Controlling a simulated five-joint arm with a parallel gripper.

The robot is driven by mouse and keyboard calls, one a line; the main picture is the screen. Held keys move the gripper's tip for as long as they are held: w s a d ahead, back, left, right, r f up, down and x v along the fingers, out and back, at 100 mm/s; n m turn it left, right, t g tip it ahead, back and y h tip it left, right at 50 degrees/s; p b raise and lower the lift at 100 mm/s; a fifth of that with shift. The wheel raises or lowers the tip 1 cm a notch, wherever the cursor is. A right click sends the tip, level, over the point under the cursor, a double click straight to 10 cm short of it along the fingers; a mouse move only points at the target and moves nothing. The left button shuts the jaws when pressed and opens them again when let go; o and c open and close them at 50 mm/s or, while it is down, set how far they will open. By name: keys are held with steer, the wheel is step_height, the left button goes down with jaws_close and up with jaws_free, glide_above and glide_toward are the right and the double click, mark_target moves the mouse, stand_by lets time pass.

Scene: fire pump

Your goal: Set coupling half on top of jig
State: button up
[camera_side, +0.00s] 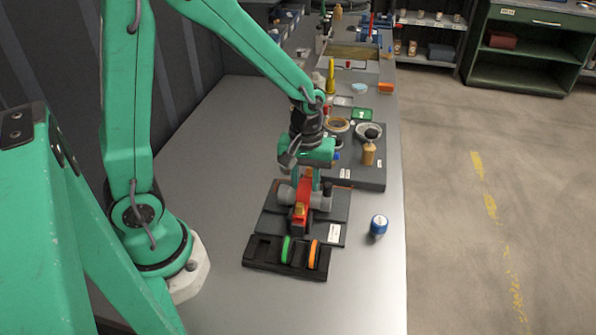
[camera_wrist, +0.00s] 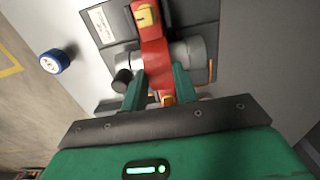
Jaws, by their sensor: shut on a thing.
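The red coupling half (camera_side: 302,202) has yellow parts on it and sits at the grey pipe pieces (camera_side: 286,194) of the jig. The jig's dark base plate (camera_side: 272,227) lies on the bench with a white label at its front right. In the wrist view the red part (camera_wrist: 153,55) crosses between the grey pipe ends (camera_wrist: 188,53). My gripper (camera_wrist: 158,84) is shut on the red part, one green finger on each side. In the side view my gripper (camera_side: 311,178) points down just behind it. Whether the red part rests fully on the jig is hidden.
A black slotted rack (camera_side: 262,249) in front holds a green ring (camera_side: 286,249) and an orange ring (camera_side: 312,254). A dark board (camera_side: 366,178) with several parts lies behind. The bench at front right is clear.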

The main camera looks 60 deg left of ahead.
steer(key=shift+f, duration=0.35)
stand_by(0.7)
steer(key=o, duration=0.7)
steer(key=shift+o, duration=0.2)
steer(key=shift+r, duration=0.45)
steer(key=shift+r, duration=0.35)
steer(key=shift+r, duration=0.35)
steer(key=shift+r, duration=0.35)
steer(key=shift+r, duration=0.3)
